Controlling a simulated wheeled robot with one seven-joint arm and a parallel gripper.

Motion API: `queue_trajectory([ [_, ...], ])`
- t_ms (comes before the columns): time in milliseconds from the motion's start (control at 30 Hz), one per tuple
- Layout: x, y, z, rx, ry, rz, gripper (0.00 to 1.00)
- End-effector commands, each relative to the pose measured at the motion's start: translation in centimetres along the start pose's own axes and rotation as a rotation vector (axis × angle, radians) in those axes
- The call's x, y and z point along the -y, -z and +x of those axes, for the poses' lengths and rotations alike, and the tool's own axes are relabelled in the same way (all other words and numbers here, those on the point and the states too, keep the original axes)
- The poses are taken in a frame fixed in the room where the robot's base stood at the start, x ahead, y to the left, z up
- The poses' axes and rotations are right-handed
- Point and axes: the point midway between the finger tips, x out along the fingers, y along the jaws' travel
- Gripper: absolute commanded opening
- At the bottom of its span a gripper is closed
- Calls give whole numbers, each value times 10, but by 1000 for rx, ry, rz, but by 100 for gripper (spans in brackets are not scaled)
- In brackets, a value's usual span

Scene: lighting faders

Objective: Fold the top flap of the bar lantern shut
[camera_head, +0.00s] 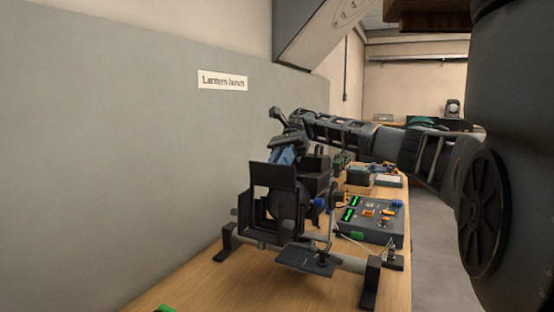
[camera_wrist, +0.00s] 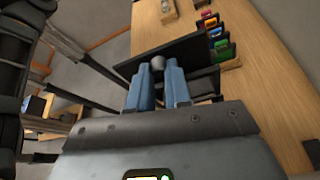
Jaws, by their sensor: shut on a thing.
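The bar lantern (camera_head: 316,170) is clamped on a low bar on the bench, its black flaps facing me. The top flap (camera_head: 273,175) is a dark plate standing nearly upright above the lantern's front, so it is open. In the wrist view the flap (camera_wrist: 185,52) is a dark panel just beyond my fingers. A small grey ball knob (camera_wrist: 158,62) sits between the blue fingertips. My gripper (camera_head: 283,156) is just above and behind the flap's upper edge in the head view; in the wrist view my gripper (camera_wrist: 158,72) is shut on the knob. The flap's hinge is hidden.
A fader desk (camera_head: 372,220) with green displays stands on the bench, right of the lantern. The bar (camera_head: 350,263) rests on dark feet. Several coloured pieces (camera_wrist: 215,35) line the bench in the wrist view. A grey wall (camera_head: 110,150) closes the left side.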

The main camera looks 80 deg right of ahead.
Motion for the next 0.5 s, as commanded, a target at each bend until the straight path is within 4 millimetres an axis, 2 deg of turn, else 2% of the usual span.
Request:
queue_trajectory([
  [500, 1, 4, -2, 58, -15, -4, 0],
])
